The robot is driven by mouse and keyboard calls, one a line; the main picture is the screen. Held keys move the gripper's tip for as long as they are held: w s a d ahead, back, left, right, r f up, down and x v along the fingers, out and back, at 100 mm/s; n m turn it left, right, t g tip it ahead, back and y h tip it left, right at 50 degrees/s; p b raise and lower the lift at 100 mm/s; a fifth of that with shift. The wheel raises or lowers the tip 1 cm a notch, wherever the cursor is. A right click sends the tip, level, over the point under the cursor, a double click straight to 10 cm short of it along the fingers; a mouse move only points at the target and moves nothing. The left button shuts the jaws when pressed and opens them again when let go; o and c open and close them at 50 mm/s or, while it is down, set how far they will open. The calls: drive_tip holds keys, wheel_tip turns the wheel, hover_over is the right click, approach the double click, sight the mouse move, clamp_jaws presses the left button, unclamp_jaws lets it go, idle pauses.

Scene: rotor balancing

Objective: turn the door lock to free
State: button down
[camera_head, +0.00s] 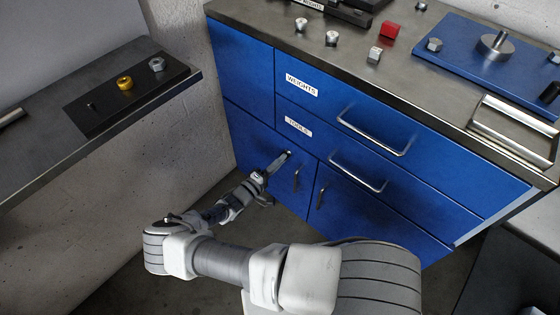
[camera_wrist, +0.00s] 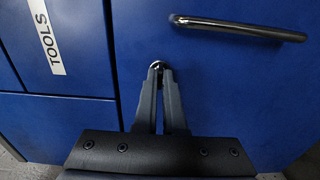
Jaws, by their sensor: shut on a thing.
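The door lock (camera_wrist: 157,64) is a small shiny metal piece on the blue lower left door (camera_wrist: 230,100), near the door's top edge. In the head view the lock (camera_head: 289,153) shows only as a small spot at the end of my gripper (camera_head: 281,160). In the wrist view my gripper (camera_wrist: 159,75) has its fingertips close together around the lock, shut on it. The fingers hide part of the lock, and I cannot tell which way it is turned. The door is flush with the cabinet front.
A door handle (camera_wrist: 240,28) sits close to the lock. The TOOLS drawer (camera_head: 330,150) and its handle (camera_head: 358,174) are to the right, with the WEIGHTS drawer handle (camera_head: 373,134) above. A side bench (camera_head: 50,155) stands at the left.

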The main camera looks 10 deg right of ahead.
drive_tip(key=c, duration=1)
unclamp_jaws()
drive_tip(key=p+v, duration=0.2)
drive_tip(key=v, duration=1.5)
drive_tip(key=shift+a, duration=0.2)
drive_tip(key=shift+r, duration=0.15)
